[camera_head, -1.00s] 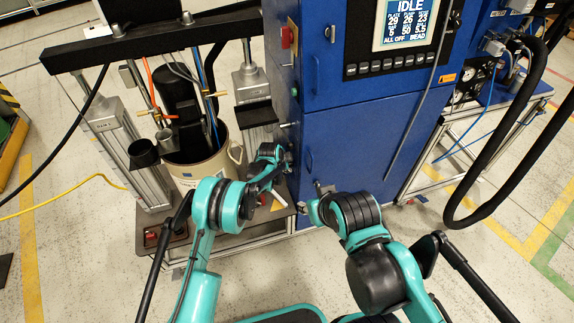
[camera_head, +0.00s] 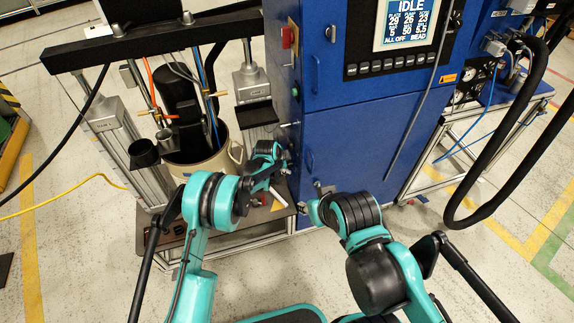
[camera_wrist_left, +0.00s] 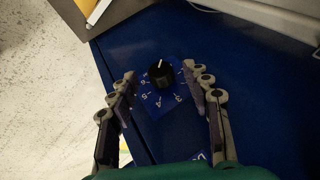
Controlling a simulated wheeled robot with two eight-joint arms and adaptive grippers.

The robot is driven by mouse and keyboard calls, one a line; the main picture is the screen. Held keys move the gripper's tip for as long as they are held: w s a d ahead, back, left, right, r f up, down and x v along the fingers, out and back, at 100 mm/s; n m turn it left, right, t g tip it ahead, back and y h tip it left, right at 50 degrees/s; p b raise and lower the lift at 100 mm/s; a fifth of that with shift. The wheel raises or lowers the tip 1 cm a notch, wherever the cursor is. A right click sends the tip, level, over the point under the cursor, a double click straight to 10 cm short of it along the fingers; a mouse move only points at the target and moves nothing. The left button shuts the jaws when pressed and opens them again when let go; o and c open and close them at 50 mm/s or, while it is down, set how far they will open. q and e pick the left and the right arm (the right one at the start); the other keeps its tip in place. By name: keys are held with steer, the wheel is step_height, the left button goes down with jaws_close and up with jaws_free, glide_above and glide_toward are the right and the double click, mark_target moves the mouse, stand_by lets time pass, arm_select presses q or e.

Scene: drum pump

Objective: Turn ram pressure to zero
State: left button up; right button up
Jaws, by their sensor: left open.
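A black round knob (camera_wrist_left: 161,74) with a white pointer line sits on a blue dial plate (camera_wrist_left: 165,97) with white numbers, in the left wrist view. The pointer line points toward the top of that view. My left gripper (camera_wrist_left: 160,76) is open, with one finger on each side of the knob and gaps visible between them. In the head view my left gripper (camera_head: 272,168) is beside the left side of the blue cabinet (camera_head: 345,150), where I cannot make out the knob. My right arm is in front of the cabinet, but its gripper cannot be made out.
The cabinet carries a lit screen (camera_head: 408,22) reading IDLE and a row of buttons. A drum (camera_head: 200,172) stands under the black crossbeam (camera_head: 150,45) at left. Black hoses (camera_head: 512,180) loop at right. The floor in front of the cabinet's right side is clear.

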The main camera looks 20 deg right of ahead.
arm_select(q)
steer(key=v, duration=0.8)
steer(key=shift+r, duration=0.15)
steer(key=shift+s+a+r, duration=0.1)
steer(key=shift+a, duration=0.05)
steer(key=s+a+r+n+t+y, duration=0.1)
steer(key=s+a+r+n, duration=0.35)
steer(key=a+r, duration=0.45)
steer(key=s+a+r+n+y, duration=0.1)
steer(key=s+a+r+n, duration=0.35)
steer(key=a+r, duration=0.5)
steer(key=s+a+n+y, duration=0.1)
steer(key=s+a+n, duration=0.4)
steer(key=s+a, duration=0.3)
steer(key=s+a+r+n+t+y, duration=0.1)
steer(key=s+a+n, duration=0.4)
steer(key=s, duration=1)
steer(key=a, duration=0.3)
steer(key=shift+s+a+r+n, duration=0.2)
steer(key=shift+s+r+n, duration=0.05)
steer(key=shift+r+n, duration=0.05)
